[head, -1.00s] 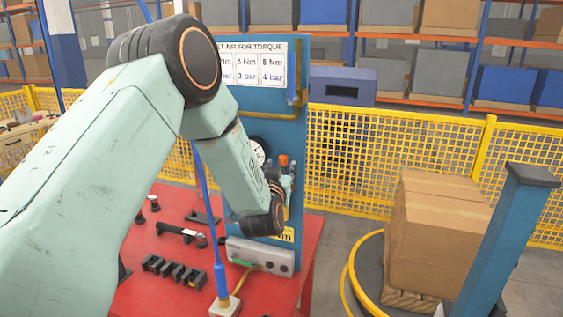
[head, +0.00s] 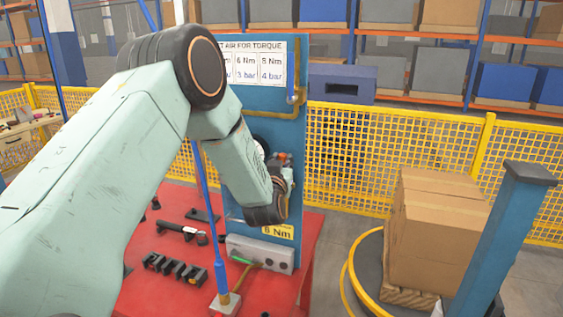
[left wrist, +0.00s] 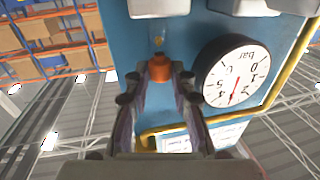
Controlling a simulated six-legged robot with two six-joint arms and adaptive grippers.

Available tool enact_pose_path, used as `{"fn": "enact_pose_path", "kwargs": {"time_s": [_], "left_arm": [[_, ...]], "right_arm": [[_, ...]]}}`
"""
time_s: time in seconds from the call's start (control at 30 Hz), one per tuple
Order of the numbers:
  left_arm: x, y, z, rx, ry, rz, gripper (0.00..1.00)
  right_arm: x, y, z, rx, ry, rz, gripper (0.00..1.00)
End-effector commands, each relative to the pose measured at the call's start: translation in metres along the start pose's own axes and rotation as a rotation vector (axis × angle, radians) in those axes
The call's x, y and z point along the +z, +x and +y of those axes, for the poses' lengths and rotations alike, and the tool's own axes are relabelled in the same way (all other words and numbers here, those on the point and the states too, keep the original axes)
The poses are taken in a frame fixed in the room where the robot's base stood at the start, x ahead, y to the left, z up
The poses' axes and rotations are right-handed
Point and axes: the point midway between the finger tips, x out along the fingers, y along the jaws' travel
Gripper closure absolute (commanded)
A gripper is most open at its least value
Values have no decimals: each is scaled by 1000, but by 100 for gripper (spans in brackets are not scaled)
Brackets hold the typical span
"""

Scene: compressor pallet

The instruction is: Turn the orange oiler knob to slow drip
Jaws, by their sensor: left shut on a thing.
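The orange oiler knob (left wrist: 159,69) shows at the upper middle of the left wrist view, on the blue panel (left wrist: 190,40). The two fingers of my left gripper (left wrist: 159,84) stand on either side of it and are shut on it. In the head view the orange knob (head: 284,156) is a small spot on the blue panel, just above my left gripper (head: 286,172). The gripper and wrist hide much of the fittings there. The knob's markings cannot be read. My right gripper is not in view.
A pressure gauge (left wrist: 236,72) sits right beside the knob, and a yellow pipe (left wrist: 290,65) runs along the panel. The panel stands on a red table (head: 150,280) with black parts and a grey box (head: 260,253). Cardboard boxes (head: 435,235) stand to the right.

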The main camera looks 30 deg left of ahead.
Motion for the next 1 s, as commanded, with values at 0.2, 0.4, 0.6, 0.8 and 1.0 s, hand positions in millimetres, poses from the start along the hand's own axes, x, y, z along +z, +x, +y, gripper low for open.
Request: {"fn": "enact_pose_path", "kwargs": {"time_s": [0.2,0.4,0.6,0.8,1.0], "left_arm": [[0,0,0,1,0,-1,100],[0,0,1,-12,1,-1,100],[1,1,4,-95,3,-1,100],[1,1,7,-195,3,-3,100],[0,2,7,-266,1,-6,100]], "right_arm": [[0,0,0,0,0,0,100],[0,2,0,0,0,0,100],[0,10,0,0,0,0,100],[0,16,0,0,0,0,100],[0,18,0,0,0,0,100]]}}
